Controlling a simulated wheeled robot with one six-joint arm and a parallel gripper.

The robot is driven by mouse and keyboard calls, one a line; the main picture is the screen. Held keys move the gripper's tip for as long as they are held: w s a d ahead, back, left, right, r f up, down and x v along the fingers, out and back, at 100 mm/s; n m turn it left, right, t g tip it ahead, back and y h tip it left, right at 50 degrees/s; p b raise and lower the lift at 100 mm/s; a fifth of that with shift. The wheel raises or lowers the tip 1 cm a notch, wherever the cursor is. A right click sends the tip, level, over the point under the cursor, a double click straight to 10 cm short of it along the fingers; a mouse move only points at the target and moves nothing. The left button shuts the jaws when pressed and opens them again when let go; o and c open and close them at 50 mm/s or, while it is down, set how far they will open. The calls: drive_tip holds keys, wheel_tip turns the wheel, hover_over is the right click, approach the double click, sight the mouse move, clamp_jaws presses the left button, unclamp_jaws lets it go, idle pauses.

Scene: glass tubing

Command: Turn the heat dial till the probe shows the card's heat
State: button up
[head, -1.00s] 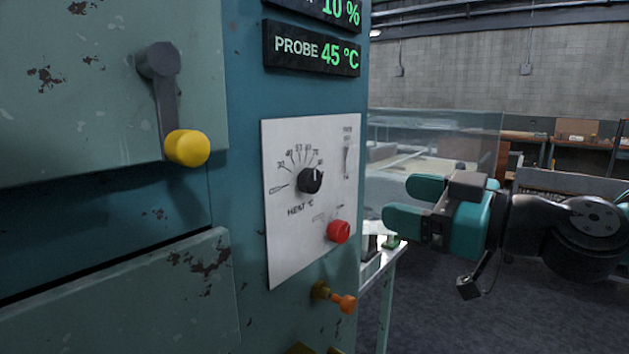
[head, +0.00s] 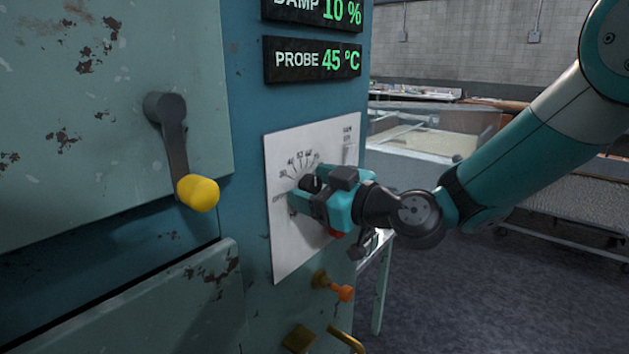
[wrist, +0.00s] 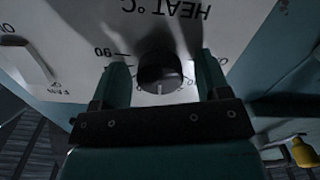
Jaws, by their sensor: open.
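The heat dial (head: 312,183) is a black knob on a white panel (head: 290,262). In the wrist view the dial (wrist: 160,70) has a white pointer line and shows upside down, with the 90 mark beside it. My gripper (head: 302,190) is open at the panel, one finger on each side of the dial. In the wrist view the fingers of my gripper (wrist: 163,78) show a gap to the knob. The probe display (head: 312,60) reads 45 °C in green. I see no card in these frames.
A red button (head: 335,232) is partly hidden below my gripper. An orange-tipped knob (head: 345,293) sits under the panel. A lever with a yellow grip (head: 198,193) is on the left. The damp display (head: 312,10) reads 10 %.

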drive_tip(key=c, duration=0.9)
drive_tip(key=shift+m, duration=0.3)
drive_tip(key=m+b, duration=0.1)
drive_tip(key=m, duration=0.1)
drive_tip(key=shift+f+m+b, duration=0.1)
drive_tip(key=shift+m+b, duration=0.2)
drive_tip(key=m, duration=0.2)
drive_tip(key=shift+m+b, duration=0.3)
drive_tip(key=m, duration=0.6)
drive_tip(key=shift+m, duration=0.4)
